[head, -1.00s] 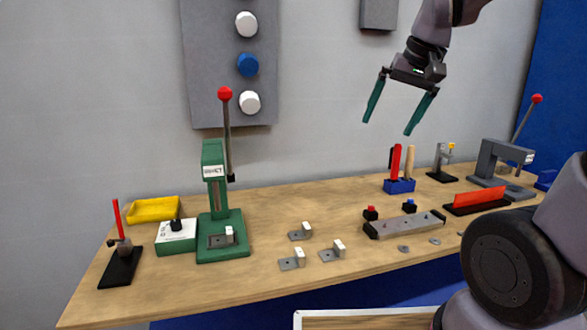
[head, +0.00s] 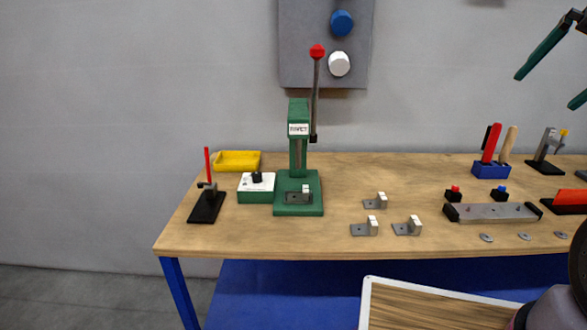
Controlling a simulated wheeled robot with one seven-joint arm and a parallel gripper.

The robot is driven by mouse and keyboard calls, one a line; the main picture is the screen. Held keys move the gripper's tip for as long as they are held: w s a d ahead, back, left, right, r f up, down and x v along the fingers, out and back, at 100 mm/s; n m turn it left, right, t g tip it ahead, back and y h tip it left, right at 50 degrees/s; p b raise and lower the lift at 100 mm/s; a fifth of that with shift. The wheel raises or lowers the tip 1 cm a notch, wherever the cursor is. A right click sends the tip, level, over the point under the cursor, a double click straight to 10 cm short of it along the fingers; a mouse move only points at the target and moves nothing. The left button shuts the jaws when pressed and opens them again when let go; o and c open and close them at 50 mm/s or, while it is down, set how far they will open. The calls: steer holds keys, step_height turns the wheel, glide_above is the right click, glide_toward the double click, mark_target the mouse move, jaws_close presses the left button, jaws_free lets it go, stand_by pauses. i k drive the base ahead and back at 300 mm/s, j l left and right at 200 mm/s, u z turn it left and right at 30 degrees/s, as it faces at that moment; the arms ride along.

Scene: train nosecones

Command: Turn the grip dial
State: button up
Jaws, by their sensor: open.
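A black dial knob (head: 257,177) sits on top of a small green box with a white top (head: 256,190), on the left part of the bench. I take this to be the grip dial; its markings are too small to read. My gripper (head: 545,91) is at the upper right edge of the head view, partly cut off. Its two green fingers are spread apart with nothing between them. It is in the air, far to the right of the dial box and apart from it.
A green press (head: 298,180) with a red-knobbed lever stands just right of the dial box. A yellow tray (head: 238,161) is behind, a black clamp with a red handle (head: 207,201) to the left. Several metal brackets (head: 375,201) lie right of the press. A grey wall panel (head: 297,45) hangs above.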

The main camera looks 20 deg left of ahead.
mark_target(257, 177)
steer(key=u, duration=1.3)
